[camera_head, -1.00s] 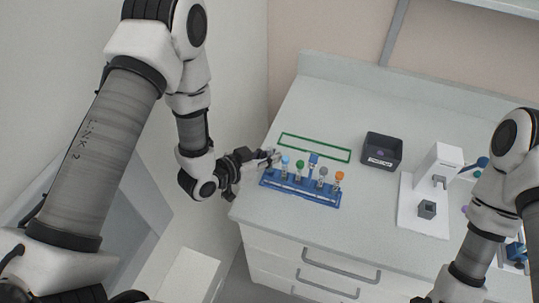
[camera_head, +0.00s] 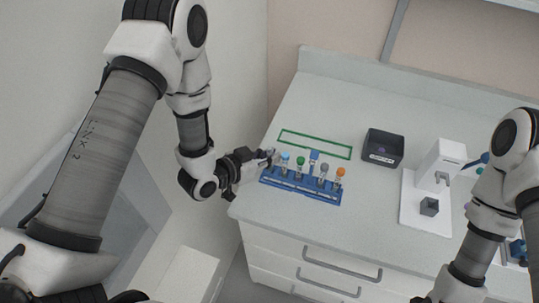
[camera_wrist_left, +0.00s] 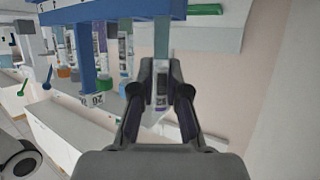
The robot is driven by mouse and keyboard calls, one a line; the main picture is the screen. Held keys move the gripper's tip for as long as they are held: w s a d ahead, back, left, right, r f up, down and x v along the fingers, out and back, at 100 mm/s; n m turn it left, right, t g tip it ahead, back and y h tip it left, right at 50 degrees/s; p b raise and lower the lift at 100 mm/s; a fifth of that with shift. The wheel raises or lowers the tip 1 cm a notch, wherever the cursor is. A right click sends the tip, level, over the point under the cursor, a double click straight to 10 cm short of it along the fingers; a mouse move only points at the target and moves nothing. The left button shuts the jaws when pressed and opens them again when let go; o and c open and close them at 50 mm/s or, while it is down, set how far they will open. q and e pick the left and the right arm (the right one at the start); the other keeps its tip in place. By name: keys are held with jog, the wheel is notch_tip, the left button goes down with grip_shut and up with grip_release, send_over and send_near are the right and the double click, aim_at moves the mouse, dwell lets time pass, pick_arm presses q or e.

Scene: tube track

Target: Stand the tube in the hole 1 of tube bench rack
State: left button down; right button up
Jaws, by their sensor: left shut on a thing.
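The blue tube bench rack (camera_head: 300,189) stands near the left front of the bench. It holds a row of capped tubes: light blue (camera_head: 285,157), green (camera_head: 300,161), blue (camera_head: 314,155), grey (camera_head: 323,168) and orange (camera_head: 340,171). My left gripper (camera_head: 269,157) is at the rack's left end, shut on a tube. In the left wrist view the labelled tube (camera_wrist_left: 163,84) sits between the fingers, in line with the rack's blue plate (camera_wrist_left: 112,10), which appears inverted. Its tip meets or overlaps the plate; I cannot tell how deep it is. Its cap is hidden. My right gripper is out of view.
A green rectangle outline (camera_head: 314,144) is marked behind the rack. The bench between rack and device is clear.

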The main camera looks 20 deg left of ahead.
pick_arm(q)
jog(key=shift+f, duration=0.1)
jog(key=shift+f+b, duration=0.55)
jog(key=shift+b, duration=0.05)
jog(key=c, duration=1.1)
grip_release()
notch_tip(320, 180, up, 10)
